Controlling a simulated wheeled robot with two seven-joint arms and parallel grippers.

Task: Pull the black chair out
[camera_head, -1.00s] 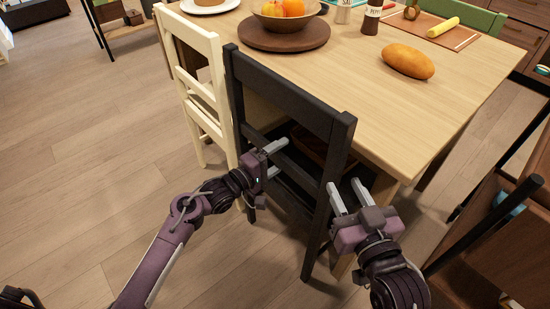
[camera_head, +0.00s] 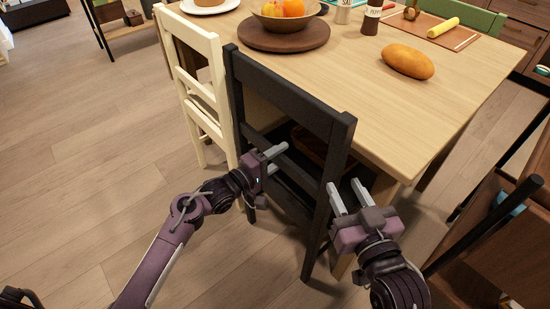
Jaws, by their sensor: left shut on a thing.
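The black chair (camera_head: 288,92) stands upright at the near side of the wooden table (camera_head: 440,105), its back toward me and its seat under the tabletop. My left gripper (camera_head: 281,157) is at the lower slat of the chair's back and is shut on it. My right gripper (camera_head: 347,194) is beside the chair's right rear post. Its two fingers are apart with nothing visible between them; the left finger overlaps the post's edge in view, and I cannot tell whether it touches. The chair's seat and front legs are mostly hidden.
A cream chair (camera_head: 190,40) stands close left of the black chair. The table holds a fruit bowl (camera_head: 283,18), a bread loaf (camera_head: 408,61) and a cutting board (camera_head: 462,39). A brown wooden piece of furniture (camera_head: 500,240) is at the right. The floor (camera_head: 90,150) at the left is clear.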

